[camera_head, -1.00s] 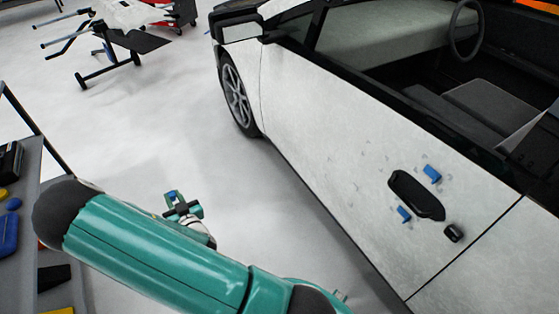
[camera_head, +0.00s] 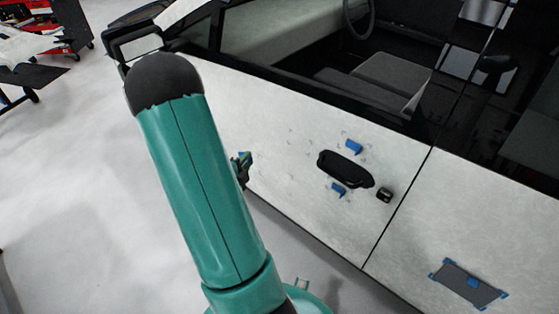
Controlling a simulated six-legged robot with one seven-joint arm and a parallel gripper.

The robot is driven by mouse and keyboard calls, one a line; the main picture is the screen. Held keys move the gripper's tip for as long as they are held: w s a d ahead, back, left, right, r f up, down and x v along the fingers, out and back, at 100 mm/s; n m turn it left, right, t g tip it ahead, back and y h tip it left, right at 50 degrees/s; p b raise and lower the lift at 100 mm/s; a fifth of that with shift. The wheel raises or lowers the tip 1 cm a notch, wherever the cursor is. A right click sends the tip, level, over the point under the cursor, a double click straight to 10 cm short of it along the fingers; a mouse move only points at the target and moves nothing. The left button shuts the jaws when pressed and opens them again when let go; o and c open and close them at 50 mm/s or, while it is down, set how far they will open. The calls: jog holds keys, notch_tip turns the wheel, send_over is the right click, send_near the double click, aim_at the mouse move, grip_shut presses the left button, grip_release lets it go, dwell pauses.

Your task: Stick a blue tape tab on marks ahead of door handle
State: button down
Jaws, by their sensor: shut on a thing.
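The black door handle (camera_head: 345,169) sits on the white car door (camera_head: 300,205). One blue tape tab (camera_head: 354,147) is stuck above the handle and another blue tab (camera_head: 338,189) below it. Small grey marks (camera_head: 291,140) show on the door to the left of the handle. My gripper (camera_head: 243,160) is left of the handle and the marks, partly hidden behind my green arm. It is shut on a small blue piece, a tape tab, of which only a little shows. I cannot tell its distance from the door.
A small black part (camera_head: 384,195) is on the door right of the handle. A grey patch (camera_head: 467,284) with blue tape at its corners is on the rear panel. The side mirror (camera_head: 133,42) juts out at upper left.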

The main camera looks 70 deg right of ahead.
aim_at(304, 145)
jog(key=s+d+r+m+g+y, duration=0.15)
jog(key=s+m+g, duration=0.4)
jog(key=s, duration=0.55)
jog(key=shift+t, duration=0.45)
jog(key=shift+w+r+x, duration=0.1)
jog(key=shift+r+x, duration=0.05)
jog(key=shift+x, duration=1.8)
jog(key=shift+w+r+x, duration=0.1)
jog(key=shift+x, duration=1.85)
jog(key=shift+m+x, duration=0.25)
jog(key=shift+x, duration=0.6)
jog(key=c, duration=1.2)
grip_release()
jog(key=shift+w, duration=0.1)
